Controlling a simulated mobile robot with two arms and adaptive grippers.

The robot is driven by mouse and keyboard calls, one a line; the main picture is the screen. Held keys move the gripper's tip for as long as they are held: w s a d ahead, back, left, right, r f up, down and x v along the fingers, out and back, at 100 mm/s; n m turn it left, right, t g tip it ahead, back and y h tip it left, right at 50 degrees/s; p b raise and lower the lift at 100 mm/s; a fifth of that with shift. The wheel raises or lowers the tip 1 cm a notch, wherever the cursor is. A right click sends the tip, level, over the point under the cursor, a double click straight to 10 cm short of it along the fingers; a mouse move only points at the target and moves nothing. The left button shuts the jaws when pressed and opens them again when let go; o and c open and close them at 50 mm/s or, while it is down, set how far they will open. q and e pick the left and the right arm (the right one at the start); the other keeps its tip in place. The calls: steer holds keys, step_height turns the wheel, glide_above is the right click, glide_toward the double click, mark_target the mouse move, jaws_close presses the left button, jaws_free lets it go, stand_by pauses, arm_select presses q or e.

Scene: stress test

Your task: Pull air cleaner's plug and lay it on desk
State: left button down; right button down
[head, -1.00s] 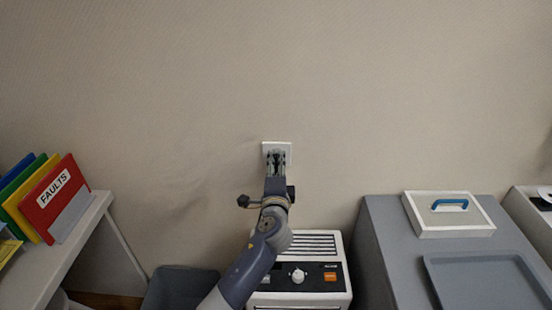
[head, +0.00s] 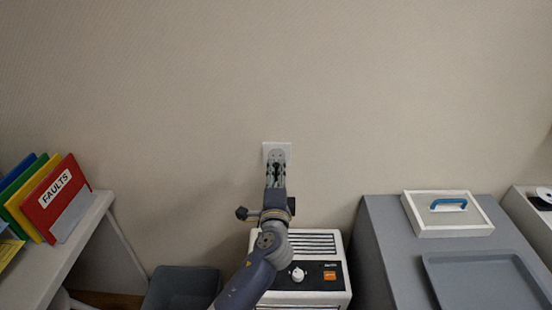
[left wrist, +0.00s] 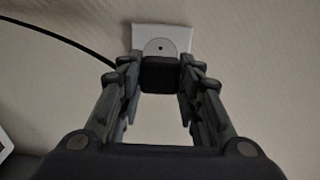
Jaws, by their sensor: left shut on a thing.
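The black plug (left wrist: 160,74) sits between the fingers of my left gripper (head: 277,162), which is shut on it. The left gripper also shows in the left wrist view (left wrist: 160,85). The white wall socket (head: 269,147) is just beyond the fingertips. Its round face and a dark hole show above the plug in the left wrist view (left wrist: 160,31), so the plug appears out of it; the exact gap is unclear. A black cord (left wrist: 62,38) runs off to the upper left. The white air cleaner (head: 338,296) stands below the socket. My right gripper is not in view.
A white desk (head: 100,208) at left holds several coloured folders (head: 55,195), one marked FAULTS. A dark grey bin (head: 180,288) stands beside it. At right, a grey cabinet (head: 385,235) bears a blue-handled box (head: 455,229) and a grey tray (head: 480,280).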

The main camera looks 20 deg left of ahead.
arm_select(q)
steer(key=shift+s+d, duration=0.15)
steer(key=shift+s, duration=0.25)
steer(key=s+r+m+h, duration=0.1)
steer(key=s+m+h, duration=0.2)
steer(key=s, duration=2.4)
steer(key=shift+s+a+t+h, duration=0.2)
steer(key=shift+t+h, duration=0.1)
steer(key=shift+h, duration=0.7)
steer(key=shift+d, duration=0.2)
steer(key=shift+a, duration=0.25)
